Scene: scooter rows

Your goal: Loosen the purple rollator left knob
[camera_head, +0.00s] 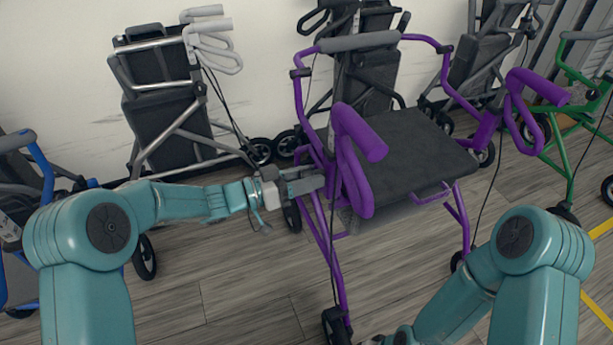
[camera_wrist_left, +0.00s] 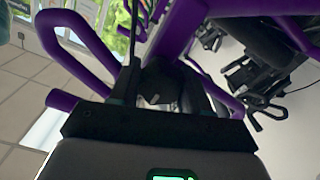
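The purple rollator (camera_head: 342,265) stands unfolded in the middle of the head view, with a dark seat (camera_head: 415,145) and purple looped handles. My left gripper (camera_head: 318,184) reaches in from the left to its left-side frame, just below the nearer handle. In the left wrist view, a dark faceted knob (camera_wrist_left: 158,84) sits between the two fingers of my left gripper (camera_wrist_left: 162,95). I cannot tell whether the fingers press on it. The knob is not clear in the head view. My right arm is low at the right, with its gripper out of view.
A folded grey rollator (camera_head: 170,110) leans by the white wall at the back left. A blue one (camera_head: 45,165) stands at the left edge and a green one (camera_head: 580,130) at the right. The wooden floor (camera_head: 225,290) in front is clear.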

